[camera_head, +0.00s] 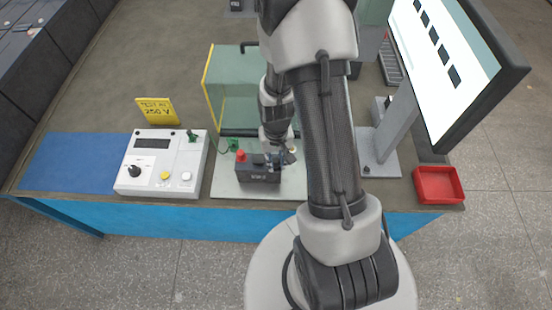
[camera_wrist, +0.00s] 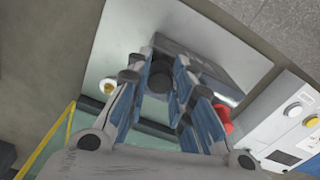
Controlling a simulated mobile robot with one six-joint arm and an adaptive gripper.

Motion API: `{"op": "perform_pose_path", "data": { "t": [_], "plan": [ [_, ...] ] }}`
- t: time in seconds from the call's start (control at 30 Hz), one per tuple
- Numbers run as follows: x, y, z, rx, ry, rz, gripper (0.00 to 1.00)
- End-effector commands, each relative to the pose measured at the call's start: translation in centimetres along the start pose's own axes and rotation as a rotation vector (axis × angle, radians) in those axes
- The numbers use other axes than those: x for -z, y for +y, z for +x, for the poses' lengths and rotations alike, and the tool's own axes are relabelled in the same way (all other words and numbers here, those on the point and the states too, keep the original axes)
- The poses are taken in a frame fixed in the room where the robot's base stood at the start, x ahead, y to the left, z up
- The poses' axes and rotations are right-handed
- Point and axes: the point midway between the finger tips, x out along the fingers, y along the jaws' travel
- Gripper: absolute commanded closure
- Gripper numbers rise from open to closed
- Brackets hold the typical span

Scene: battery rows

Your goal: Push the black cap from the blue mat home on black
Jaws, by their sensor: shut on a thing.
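A dark grey battery (camera_head: 258,173) stands on the pale plate (camera_head: 226,186). A red cap (camera_head: 240,155) sits at the left end of its top; it also shows in the wrist view (camera_wrist: 222,115). My gripper (camera_head: 279,158) is low over the battery's right end. In the wrist view my gripper (camera_wrist: 166,68) is shut on a dark piece, the black cap (camera_wrist: 160,82), against the battery (camera_wrist: 205,62). The fingers hide much of the cap, and I cannot tell how far it sits on the black terminal. The blue mat (camera_head: 70,160) at the left shows bare.
A white meter box (camera_head: 162,165) stands left of the battery, with a yellow sign (camera_head: 156,111) behind it. A green-panelled guard (camera_head: 225,85) stands behind the plate. A monitor (camera_head: 445,60) and a red tray (camera_head: 438,185) are at the right.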

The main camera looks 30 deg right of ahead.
Motion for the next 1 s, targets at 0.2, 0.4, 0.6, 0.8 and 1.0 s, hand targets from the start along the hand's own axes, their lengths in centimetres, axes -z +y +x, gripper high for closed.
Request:
{"op": "perform_pose_path", "data": {
  "t": [0.2,0.4,0.6,0.8,1.0],
  "plan": [
    [0.0,0.0,0.34,0.0,0.0,0.0,0.89],
    [0.0,0.0,0.58,0.0,0.0,0.0,0.89],
    [-0.01,0.0,0.75,0.0,0.0,0.0,0.89],
    [-0.02,0.0,0.73,0.0,-0.001,0.0,0.89],
    [-0.03,0.0,0.73,0.0,-0.001,0.0,0.67]
  ]
}}
